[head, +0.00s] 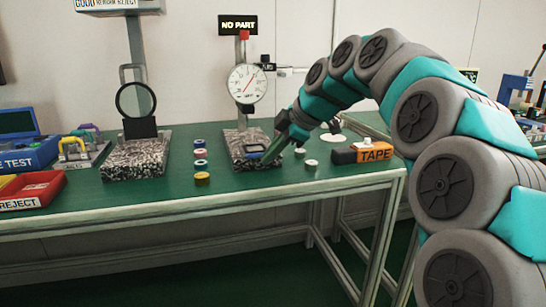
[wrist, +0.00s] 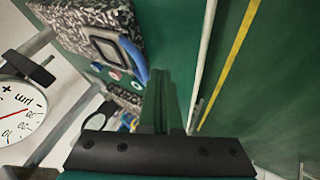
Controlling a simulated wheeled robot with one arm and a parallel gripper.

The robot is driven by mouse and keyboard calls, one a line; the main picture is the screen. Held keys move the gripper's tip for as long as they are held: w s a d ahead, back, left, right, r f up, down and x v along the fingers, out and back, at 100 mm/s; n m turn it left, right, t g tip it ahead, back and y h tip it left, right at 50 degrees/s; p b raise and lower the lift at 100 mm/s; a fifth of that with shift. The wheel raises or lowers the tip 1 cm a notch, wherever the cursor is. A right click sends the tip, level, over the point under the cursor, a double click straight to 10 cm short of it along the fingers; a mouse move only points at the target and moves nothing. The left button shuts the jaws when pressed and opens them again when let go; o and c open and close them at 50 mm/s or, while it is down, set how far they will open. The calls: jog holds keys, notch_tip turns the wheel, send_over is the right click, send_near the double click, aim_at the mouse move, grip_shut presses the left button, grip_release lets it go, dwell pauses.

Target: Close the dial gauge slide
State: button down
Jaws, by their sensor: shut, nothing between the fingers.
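The dial gauge (head: 247,83) with its white face and red pointer hangs on a post above a speckled granite base (head: 237,150); its face also shows at the left edge of the wrist view (wrist: 18,112). A small dark slide with a blue edge (head: 254,154) sits on the base, and in the wrist view it is a grey frame with a blue bar (wrist: 134,58). How far the slide is open I cannot tell. My gripper (head: 268,157) is shut and empty, its fingertips close to the slide's blue bar; contact is unclear.
An orange and black TAPE dispenser (head: 362,153) and small round pieces (head: 311,164) lie right of the base. Several coloured rings (head: 201,164) stand left. A magnifier stand (head: 136,160), a red REJECT tray (head: 36,190) and a blue bin (head: 30,153) stand farther left. A NO PART sign (head: 238,25) hangs above.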

aim_at(252, 145)
jog(key=shift+w+r, duration=0.1)
jog(key=shift+w, duration=0.1)
jog(key=shift+w+a+p, duration=0.35)
jog(key=shift+w+a, duration=0.2)
jog(key=shift+w, duration=1.3)
jog(key=shift+w+a+p, duration=0.4)
jog(key=shift+w+a, duration=0.15)
jog(key=shift+w, duration=1.25)
jog(key=shift+w+a+p, duration=0.35)
jog(key=shift+w+a, duration=0.2)
jog(key=shift+w, duration=1.3)
